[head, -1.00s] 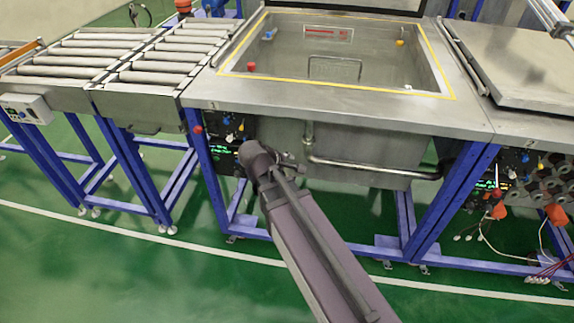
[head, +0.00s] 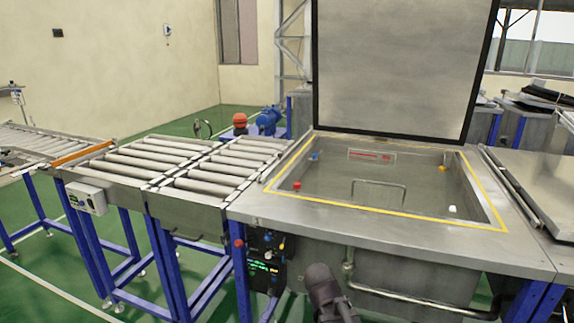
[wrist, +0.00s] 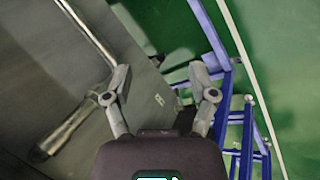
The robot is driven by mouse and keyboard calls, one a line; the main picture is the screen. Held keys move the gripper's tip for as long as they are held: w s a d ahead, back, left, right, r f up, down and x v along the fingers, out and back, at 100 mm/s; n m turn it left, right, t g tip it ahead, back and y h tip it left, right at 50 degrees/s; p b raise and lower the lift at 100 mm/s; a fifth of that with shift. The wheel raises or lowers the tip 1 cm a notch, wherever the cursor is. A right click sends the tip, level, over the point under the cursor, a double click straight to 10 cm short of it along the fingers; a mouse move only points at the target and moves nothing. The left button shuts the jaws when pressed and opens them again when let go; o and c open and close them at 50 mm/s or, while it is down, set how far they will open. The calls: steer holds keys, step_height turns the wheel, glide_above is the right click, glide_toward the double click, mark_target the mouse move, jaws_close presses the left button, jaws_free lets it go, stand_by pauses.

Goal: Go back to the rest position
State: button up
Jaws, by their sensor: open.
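My gripper (wrist: 160,98) shows in the wrist view with its two fingers spread apart and nothing between them. Beyond it are the grey side of the tank, a metal pipe and blue frame legs over the green floor. In the head view the dark end of my arm shows at the bottom, in front of the tank; the fingers cannot be made out there. The tank (head: 470,238) stands with its lid (head: 395,65) raised upright. A control panel (head: 265,262) with a green display sits on its front left, left of my arm.
Roller conveyors (head: 175,165) run left of the tank, with a small white control box (head: 87,198) on their side. A metal pipe (head: 420,303) runs along the tank front. A second tank with a shut lid (head: 545,190) stands at the right. Green floor is open at front left.

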steer(key=s+d+f+m+g+y, duration=0.2)
steer(key=s+m+g+y, duration=0.1)
steer(key=s+m+y, duration=0.3)
step_height(320, 180, up, 16)
steer(key=h+p, duration=0.1)
steer(key=p, duration=1.5)
steer(key=shift+w+m, duration=0.3)
steer(key=shift+w, duration=0.1)
steer(key=shift+d, duration=0.1)
steer(key=shift+c, duration=1.2)
